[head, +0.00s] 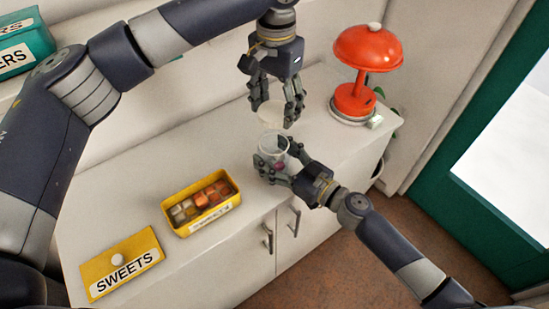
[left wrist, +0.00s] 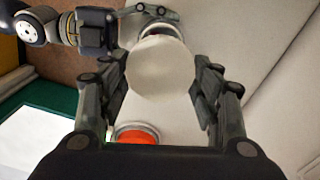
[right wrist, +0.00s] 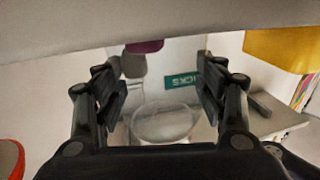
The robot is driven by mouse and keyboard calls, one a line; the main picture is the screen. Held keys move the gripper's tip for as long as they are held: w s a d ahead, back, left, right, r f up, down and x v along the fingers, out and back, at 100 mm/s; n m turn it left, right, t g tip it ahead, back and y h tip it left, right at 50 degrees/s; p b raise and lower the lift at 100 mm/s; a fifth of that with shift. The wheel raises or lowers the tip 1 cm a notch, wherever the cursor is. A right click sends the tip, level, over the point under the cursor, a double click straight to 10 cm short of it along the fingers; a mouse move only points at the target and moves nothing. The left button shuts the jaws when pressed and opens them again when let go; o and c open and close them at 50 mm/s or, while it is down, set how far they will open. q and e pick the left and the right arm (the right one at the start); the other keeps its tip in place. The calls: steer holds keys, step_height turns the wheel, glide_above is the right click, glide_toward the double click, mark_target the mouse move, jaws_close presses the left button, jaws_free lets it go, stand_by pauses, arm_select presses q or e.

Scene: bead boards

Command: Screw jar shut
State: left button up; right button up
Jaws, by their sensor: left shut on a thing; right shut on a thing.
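A clear jar (head: 272,143) with a pinkish-purple piece inside is held upright above the cabinet top. My right gripper (head: 278,163) is shut around its side. In the right wrist view the jar's round opening (right wrist: 165,122) shows between the fingers. A pale round lid (head: 270,112) is in my left gripper (head: 274,106), which points down from above and is shut on it. In the left wrist view the lid (left wrist: 160,66) sits between the fingers and hides most of the jar. In the head view the lid is just above the jar's mouth; I cannot tell whether they touch.
A yellow box of sweets (head: 165,222) stands open on the cabinet (head: 110,222), with its yellow SWEETS lid (head: 100,268) lying to the left. A red lamp (head: 366,58) stands at the right end. A teal box (head: 30,50) is at upper left.

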arm_select(q)
glide_above(275, 131)
steer(key=s, duration=0.3)
steer(key=shift+w+f, duration=0.2)
steer(key=shift+f, duration=2.35)
steer(key=shift+f, duration=0.85)
steer(key=shift+f, duration=0.55)
